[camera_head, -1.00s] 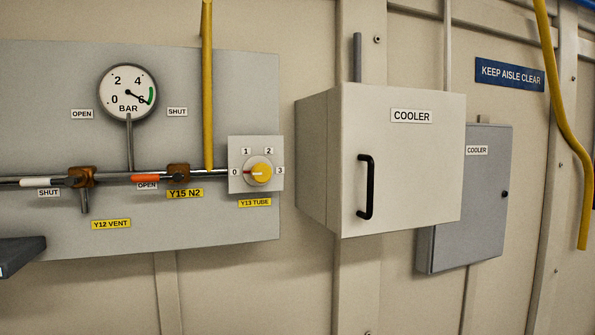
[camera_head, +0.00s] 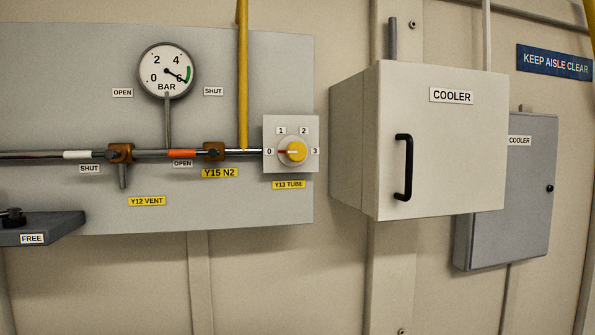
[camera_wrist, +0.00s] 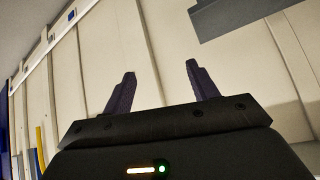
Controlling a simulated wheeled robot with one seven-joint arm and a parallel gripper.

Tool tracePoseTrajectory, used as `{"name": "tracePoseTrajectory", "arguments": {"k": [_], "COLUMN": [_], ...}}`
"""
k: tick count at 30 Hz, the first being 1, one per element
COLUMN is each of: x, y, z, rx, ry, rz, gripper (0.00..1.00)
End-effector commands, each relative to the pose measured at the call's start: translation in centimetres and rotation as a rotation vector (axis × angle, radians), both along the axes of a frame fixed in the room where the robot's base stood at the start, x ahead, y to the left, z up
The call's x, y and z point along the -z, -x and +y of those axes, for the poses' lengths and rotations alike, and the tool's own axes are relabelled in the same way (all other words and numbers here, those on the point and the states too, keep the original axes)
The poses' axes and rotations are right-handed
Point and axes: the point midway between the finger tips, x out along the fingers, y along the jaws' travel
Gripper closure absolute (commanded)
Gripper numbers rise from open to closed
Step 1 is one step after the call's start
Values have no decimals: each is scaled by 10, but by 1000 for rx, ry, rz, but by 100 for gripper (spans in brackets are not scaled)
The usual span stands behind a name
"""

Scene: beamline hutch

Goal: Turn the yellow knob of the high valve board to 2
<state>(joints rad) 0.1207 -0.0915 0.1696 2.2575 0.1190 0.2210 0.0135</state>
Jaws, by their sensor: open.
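The yellow knob (camera_head: 293,151) sits on a small pale square plate (camera_head: 272,164) marked 0, 1, 2 and 3, at the right end of the grey valve board (camera_head: 60,90). Its red pointer mark faces left, at 0. A yellow label, Y13 TUBE (camera_head: 289,184), is below it. My gripper (camera_wrist: 160,72) shows only in the wrist view, with two dark fingers apart and nothing between them. It faces bare cream wall panels, and the knob is not seen there.
A pressure gauge (camera_head: 166,71), two valves on a pipe and a yellow vertical pipe (camera_head: 242,75) are left of the knob. A pale COOLER box (camera_head: 440,150) juts out on the right. A dark ledge labelled FREE (camera_head: 40,226) juts out lower left.

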Motion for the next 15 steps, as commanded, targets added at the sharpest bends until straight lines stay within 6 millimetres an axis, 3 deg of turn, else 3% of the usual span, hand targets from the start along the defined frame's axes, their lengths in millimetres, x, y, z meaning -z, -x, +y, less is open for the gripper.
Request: {"name": "tracePoseTrajectory", "arguments": {"k": [1, 3, 7, 12, 15], "x": [-21, -69, -165, -282, -328], "y": [-21, -41, -52, -20, 6], "z": [7, 20, 47, 89, 109], "rx": [9, 14, 11, -18, -40], "ry": [-20, -53, -120, -219, -264], "rz": [-126, -293, -594, -949, -1086], "gripper": [41, 41, 41, 41, 41]}}
